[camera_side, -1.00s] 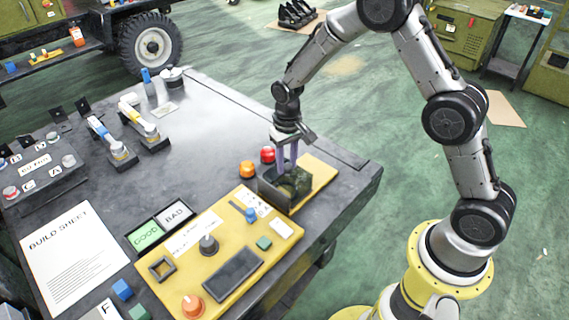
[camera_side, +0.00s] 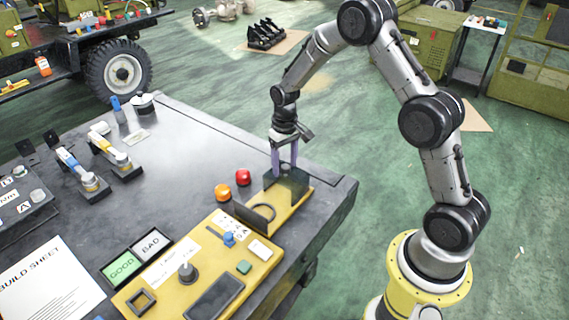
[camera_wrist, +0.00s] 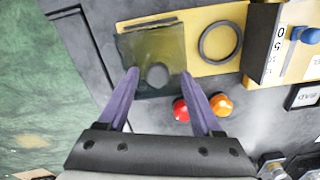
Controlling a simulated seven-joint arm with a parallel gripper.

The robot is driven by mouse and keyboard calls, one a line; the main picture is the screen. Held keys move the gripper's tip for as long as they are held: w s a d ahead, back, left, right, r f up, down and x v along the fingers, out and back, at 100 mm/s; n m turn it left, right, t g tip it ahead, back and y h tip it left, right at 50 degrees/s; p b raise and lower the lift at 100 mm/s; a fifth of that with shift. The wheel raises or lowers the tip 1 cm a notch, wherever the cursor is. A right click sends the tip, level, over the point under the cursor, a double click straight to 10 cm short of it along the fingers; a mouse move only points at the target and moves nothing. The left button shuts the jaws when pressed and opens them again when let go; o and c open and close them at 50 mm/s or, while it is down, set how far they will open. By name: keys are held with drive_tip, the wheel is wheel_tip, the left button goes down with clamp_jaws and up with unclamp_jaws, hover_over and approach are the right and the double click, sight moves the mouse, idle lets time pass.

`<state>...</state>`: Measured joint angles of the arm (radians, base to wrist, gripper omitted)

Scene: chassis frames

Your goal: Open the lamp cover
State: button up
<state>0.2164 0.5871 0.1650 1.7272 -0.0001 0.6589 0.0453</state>
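The lamp cover (camera_side: 288,187) is a dark, see-through square piece on the far end of the yellow panel (camera_side: 208,262). My gripper (camera_side: 284,168) points down at the cover. In the wrist view its purple fingers (camera_wrist: 160,73) are spread apart, one tip near each side of the cover. Whether they touch it I cannot tell.
A dark upright plate (camera_side: 248,219) stands beside the ring. Red (camera_side: 243,177) and orange (camera_side: 222,192) buttons sit close to the cover on the table side. A knob (camera_side: 187,272) and a blue switch (camera_side: 229,238) are on the panel. The middle of the grey table (camera_side: 190,150) is clear.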

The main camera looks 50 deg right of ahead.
wheel_tip(320, 180, up, 14)
idle(0.7)
drive_tip(key=shift+f, duration=0.1)
